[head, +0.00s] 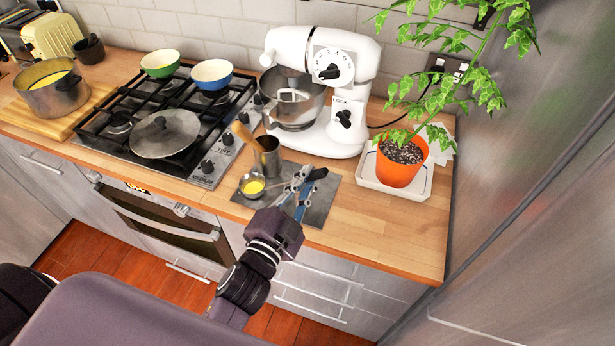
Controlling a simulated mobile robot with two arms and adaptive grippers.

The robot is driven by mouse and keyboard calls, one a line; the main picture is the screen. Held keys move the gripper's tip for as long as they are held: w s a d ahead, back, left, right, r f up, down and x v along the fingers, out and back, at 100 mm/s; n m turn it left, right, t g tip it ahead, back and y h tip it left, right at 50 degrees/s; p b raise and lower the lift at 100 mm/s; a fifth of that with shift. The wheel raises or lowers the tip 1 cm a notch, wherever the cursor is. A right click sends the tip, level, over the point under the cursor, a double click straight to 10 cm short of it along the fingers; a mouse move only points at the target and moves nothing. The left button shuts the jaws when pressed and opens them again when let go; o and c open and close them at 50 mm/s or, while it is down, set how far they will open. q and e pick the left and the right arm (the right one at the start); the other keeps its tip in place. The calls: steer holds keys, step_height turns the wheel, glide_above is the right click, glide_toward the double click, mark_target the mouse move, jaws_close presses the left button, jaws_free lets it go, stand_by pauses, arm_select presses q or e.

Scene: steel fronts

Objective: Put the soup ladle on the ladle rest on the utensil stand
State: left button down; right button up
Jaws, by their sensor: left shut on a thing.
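The soup ladle's round metal bowl (252,187), with yellow soup in it, shows at the left edge of the utensil stand. My left gripper (301,190) is over the stand, just right of the bowl, and is shut on the ladle; its fingers cover much of the handle. The utensil stand is a flat grey slab (322,215) near the counter's front edge, with a metal canister (268,158) at its back left. I cannot make out the ladle rest, nor whether the ladle touches the stand. My right gripper is not in view.
A wooden spoon (243,134) leans in the canister. A white stand mixer (328,85) is behind, a gas hob with a lidded pan (166,134) is left, and an orange-potted plant (400,165) is right. Bare counter (390,240) lies to the front right.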

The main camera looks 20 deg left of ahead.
arm_select(q)
steer(key=shift+f, duration=0.3)
stand_by(0.4)
steer(key=c, duration=1.9)
jaws_free()
steer(key=shift+s, duration=0.15)
